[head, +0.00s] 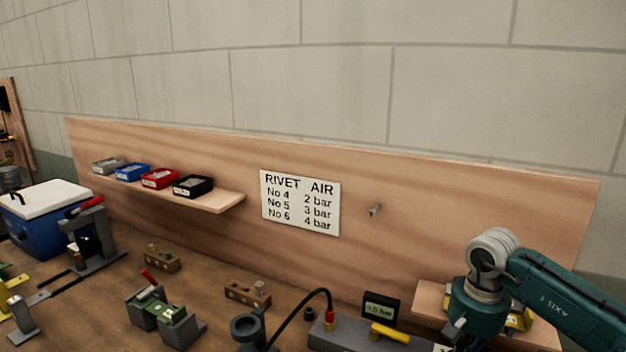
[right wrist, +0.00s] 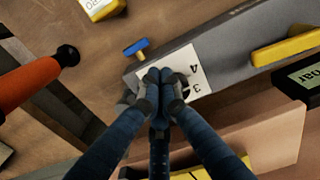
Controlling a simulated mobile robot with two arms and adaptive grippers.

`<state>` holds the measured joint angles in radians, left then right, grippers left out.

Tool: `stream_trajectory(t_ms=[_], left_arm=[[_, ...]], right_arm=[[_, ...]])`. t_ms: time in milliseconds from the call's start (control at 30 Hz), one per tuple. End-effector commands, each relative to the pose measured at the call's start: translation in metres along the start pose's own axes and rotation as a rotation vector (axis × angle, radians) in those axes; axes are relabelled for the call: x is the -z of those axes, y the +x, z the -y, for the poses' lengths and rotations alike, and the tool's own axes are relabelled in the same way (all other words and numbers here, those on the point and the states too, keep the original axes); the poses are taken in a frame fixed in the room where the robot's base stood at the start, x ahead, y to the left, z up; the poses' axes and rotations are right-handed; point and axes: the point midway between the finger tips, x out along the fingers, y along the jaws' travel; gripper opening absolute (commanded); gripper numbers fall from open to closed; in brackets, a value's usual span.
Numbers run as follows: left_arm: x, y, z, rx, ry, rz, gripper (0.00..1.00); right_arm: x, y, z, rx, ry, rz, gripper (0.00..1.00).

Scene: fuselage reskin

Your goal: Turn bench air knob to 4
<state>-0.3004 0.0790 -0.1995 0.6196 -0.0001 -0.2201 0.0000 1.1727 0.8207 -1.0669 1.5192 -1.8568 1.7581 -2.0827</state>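The bench air dial plate (right wrist: 200,74) is white, with 3 and 4 readable, on a grey block in the right wrist view. My right gripper (right wrist: 164,88) is over it, its grey fingertips drawn together around a small dark blue piece that looks like the air knob (right wrist: 160,75). The fingers hide most of the knob, so I cannot tell where it points. In the head view my right arm hides the knob and gripper. The grey block (head: 345,335) and the small pressure display (head: 381,308) show there; its digits are too small to read. My left gripper is not in view.
A yellow handle (head: 390,333) lies on the grey block, and a blue T-handle (right wrist: 137,47) is beside the plate in the wrist view. A red-orange handle (right wrist: 30,82) is at left. A RIVET AIR sign (head: 300,202) lists No 6 at 4 bar. A wooden ledge (head: 430,298) adjoins my arm.

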Motion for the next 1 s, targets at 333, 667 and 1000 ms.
stream_trajectory(t_ms=[333, 667, 1000], left_arm=[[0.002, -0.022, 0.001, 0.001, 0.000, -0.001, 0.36], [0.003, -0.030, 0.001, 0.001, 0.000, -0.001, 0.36], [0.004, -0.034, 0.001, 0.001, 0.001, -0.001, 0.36]], right_arm=[[-0.001, -0.038, 0.001, 0.001, -0.003, 0.003, 0.00], [-0.001, -0.058, 0.002, 0.003, -0.004, 0.003, 0.00], [0.001, -0.061, 0.012, 0.005, 0.131, 0.003, 0.00]])
